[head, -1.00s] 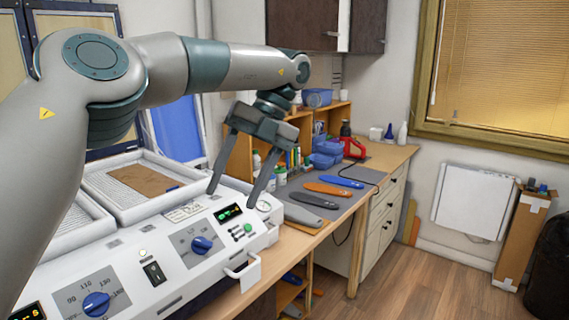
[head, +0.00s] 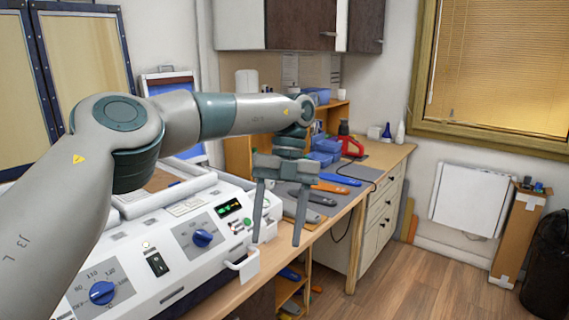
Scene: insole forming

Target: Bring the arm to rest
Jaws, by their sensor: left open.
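My left gripper (head: 278,240) hangs from my left arm, which comes in from the left of the head view. Its two fingers point down and stand apart, with nothing between them. The fingers are in front of the bench edge, to the right of the white forming machine (head: 160,258) with its blue knobs and green display. My left arm hides part of the machine and of the bench behind it. My right gripper is not in view.
Blue (head: 335,180), orange (head: 329,187) and grey insoles lie on the bench behind the gripper. Blue bins (head: 326,149) and a red tool (head: 350,143) stand further back. A drawer cabinet (head: 383,215) is under the bench.

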